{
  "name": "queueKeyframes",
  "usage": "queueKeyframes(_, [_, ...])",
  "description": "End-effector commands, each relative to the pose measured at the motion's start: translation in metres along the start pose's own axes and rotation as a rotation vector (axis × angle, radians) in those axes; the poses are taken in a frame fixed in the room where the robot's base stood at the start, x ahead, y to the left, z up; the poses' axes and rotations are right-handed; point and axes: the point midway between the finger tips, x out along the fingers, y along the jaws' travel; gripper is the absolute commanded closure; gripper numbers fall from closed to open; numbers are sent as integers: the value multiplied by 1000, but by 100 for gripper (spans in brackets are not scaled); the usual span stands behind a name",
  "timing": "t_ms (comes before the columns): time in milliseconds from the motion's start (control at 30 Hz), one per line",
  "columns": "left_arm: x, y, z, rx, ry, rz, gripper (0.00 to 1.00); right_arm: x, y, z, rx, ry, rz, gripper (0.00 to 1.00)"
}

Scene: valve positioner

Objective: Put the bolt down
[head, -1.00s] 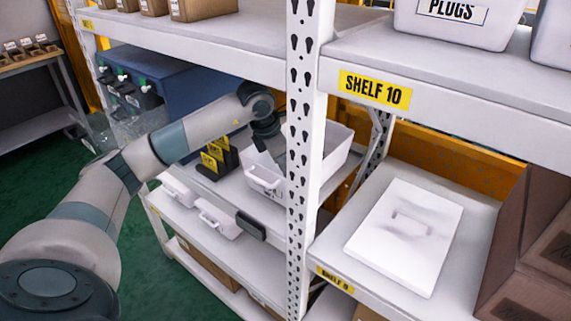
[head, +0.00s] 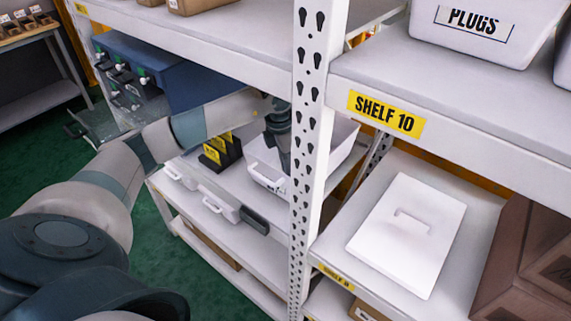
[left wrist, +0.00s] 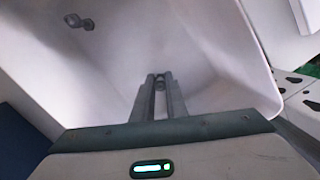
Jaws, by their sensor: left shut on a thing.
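A white open bin (head: 335,150) with a front handle stands on the middle shelf behind the perforated post. My left arm reaches in from the left, and its gripper points down into this bin; the fingertips are hidden in the head view. In the left wrist view, the fingers (left wrist: 160,88) are nearly together inside the bin's white walls (left wrist: 225,50). They are shut on a small dark thing, seemingly the bolt (left wrist: 160,83), only its end showing. Small grey metal pieces (left wrist: 77,20) lie in the bin, apart from the fingers. My right gripper is not in view.
A white perforated post (head: 308,110) stands right beside the bin. An upper shelf board (head: 210,50) runs above my arm. A white lid (head: 408,235) lies on the right shelf.

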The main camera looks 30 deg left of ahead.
Motion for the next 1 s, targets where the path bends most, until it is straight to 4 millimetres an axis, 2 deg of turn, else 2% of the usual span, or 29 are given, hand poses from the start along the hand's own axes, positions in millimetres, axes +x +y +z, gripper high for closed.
queueKeyframes(200, [1, -1, 1, 1, -1, 0, 100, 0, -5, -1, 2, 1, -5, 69])
queueKeyframes(467, [5, -1, 0, 1, -1, 0, 100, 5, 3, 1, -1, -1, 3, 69])
queueKeyframes(500, [3, -1, 0, 1, -1, 0, 78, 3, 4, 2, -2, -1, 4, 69])
queueKeyframes(533, [3, -1, 0, 1, -1, 0, 71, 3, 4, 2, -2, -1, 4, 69])
queueKeyframes(567, [3, -1, 0, 1, -1, 0, 68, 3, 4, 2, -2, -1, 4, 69])
queueKeyframes(1000, [-2, 0, 1, 0, -1, 0, 68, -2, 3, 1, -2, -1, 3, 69])
